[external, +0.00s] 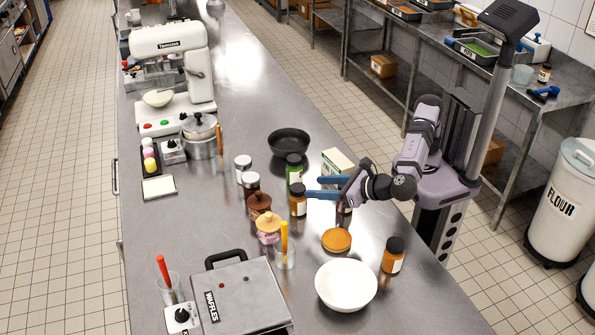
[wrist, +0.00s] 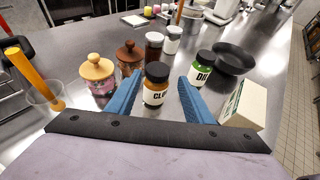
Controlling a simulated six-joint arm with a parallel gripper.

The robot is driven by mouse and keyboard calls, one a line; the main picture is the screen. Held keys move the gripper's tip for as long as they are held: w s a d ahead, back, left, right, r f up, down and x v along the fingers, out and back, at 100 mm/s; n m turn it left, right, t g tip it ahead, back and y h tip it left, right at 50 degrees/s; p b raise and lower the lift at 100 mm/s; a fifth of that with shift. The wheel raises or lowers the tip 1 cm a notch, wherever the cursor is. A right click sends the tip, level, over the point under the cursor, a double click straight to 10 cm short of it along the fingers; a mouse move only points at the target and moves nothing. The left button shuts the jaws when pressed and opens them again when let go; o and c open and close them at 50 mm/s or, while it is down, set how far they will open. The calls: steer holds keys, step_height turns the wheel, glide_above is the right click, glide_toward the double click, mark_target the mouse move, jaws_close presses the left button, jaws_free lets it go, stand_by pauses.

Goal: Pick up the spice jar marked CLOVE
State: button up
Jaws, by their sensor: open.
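The spice jar marked CLOVE (wrist: 155,88) has a dark lid, an orange-brown body and a white label that reads "CLO" in the wrist view, the rest being cut off by the curve. It stands upright on the steel counter, and in the external view the jar (external: 298,200) is at the tips of my gripper. My gripper (wrist: 157,92) is open, with one blue finger on each side of the jar. I cannot tell whether either finger touches it. In the external view my gripper (external: 308,188) reaches in low from the right.
A green jar (wrist: 201,68) stands close beyond the right finger, with a cream box (wrist: 244,104) to its right. Wooden-lidded jars (wrist: 98,78) stand left of the left finger. A black pan (wrist: 234,59) lies behind. A white bowl (external: 346,285) and a waffle maker (external: 240,298) are nearer the external camera.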

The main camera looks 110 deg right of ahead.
mark_target(301, 187)
steer(key=x, duration=0.3)
steer(key=f+x, duration=0.1)
steer(key=x, duration=0.3)
steer(key=shift+s+a+r+p, duration=0.1)
steer(key=shift+s+a+p, duration=0.05)
steer(key=shift+p, duration=0.15)
steer(key=shift+d, duration=0.25)
steer(key=shift+w+a+p+x, duration=0.1)
steer(key=shift+p+x, duration=0.15)
steer(key=shift+x, duration=1.05)
steer(key=shift+w+a+p+x, duration=0.1)
steer(key=shift+p+x, duration=0.15)
steer(key=shift+x, duration=1.1)
steer(key=c, duration=1)
